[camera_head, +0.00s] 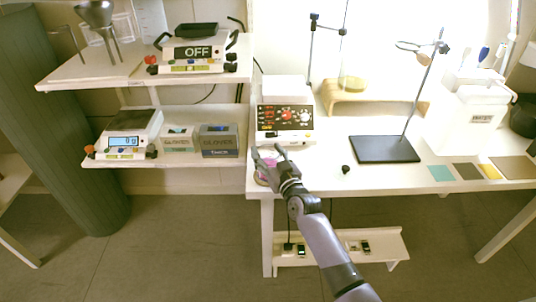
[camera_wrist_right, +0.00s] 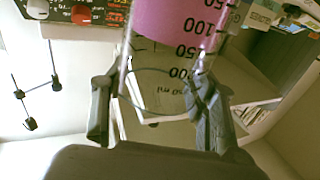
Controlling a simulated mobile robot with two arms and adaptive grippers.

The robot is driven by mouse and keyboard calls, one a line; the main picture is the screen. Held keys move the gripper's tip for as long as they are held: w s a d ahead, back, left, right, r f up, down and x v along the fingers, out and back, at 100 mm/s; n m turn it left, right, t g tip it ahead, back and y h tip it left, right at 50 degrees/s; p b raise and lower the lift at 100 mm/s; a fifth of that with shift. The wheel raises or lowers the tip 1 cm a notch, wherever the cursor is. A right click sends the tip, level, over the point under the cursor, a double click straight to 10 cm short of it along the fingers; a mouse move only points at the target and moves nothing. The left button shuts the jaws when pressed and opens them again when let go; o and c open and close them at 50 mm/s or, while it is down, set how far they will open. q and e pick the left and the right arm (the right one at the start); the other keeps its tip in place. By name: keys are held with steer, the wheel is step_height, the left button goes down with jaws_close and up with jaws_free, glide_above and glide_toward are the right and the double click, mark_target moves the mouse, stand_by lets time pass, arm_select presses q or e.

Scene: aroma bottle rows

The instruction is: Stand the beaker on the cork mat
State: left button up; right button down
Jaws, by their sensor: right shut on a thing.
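My right gripper (camera_head: 267,158) is shut on a clear beaker with pink-purple liquid (camera_head: 265,176) at the front left edge of the white table. In the right wrist view the beaker (camera_wrist_right: 178,22) stands between the two fingers of the gripper (camera_wrist_right: 155,100), its black markings upside down in the picture. The fingers partly hide the beaker in the head view. A tan mat that looks like the cork mat (camera_head: 515,167) lies at the table's right front, well right of the beaker, and appears bare. My left gripper is not in view.
A hotplate (camera_head: 285,115) stands just behind the gripper. A small black knob (camera_head: 346,169) and a stand with a dark base (camera_head: 386,149) lie between beaker and tan mat. Teal (camera_head: 440,173), dark brown (camera_head: 467,172) and yellow (camera_head: 490,171) mats line the front edge.

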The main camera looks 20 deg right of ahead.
steer(key=shift+r, duration=0.1)
steer(key=c, duration=0.6)
jaws_free()
